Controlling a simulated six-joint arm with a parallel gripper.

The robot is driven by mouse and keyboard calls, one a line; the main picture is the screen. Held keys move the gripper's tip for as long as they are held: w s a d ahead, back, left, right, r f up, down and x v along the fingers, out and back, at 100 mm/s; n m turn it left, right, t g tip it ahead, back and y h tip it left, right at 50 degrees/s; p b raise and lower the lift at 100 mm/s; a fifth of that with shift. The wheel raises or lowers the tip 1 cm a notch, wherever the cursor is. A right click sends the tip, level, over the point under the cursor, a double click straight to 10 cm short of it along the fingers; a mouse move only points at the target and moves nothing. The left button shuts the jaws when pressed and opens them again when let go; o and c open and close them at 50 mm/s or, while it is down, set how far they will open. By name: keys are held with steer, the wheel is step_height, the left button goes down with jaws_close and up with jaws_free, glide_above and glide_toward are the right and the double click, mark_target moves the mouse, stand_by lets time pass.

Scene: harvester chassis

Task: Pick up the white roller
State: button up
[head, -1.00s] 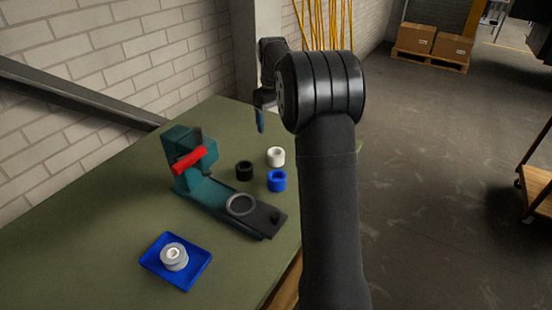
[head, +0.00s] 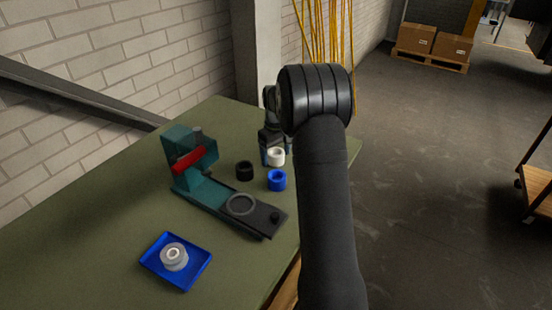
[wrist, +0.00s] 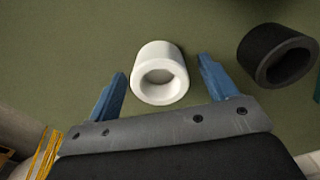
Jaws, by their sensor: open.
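The white roller (head: 276,157) is a short hollow cylinder on the green table, near its right edge. In the wrist view the white roller (wrist: 160,73) lies ahead of my gripper (wrist: 163,88), roughly centred between the two blue fingertips. The fingers are open, with a gap on either side of the roller. In the head view my gripper (head: 273,155) is low over the table at the roller, and my arm partly hides the area to its right. Whether the fingers touch the table I cannot tell.
A black roller (head: 244,170) and a blue roller (head: 277,180) stand close by; the black roller (wrist: 277,55) is right of my fingers. A teal fixture with a red part (head: 195,157) stands left. A blue tray (head: 156,269) holds a grey-white part in front.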

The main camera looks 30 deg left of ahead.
steer(key=c, duration=1.1)
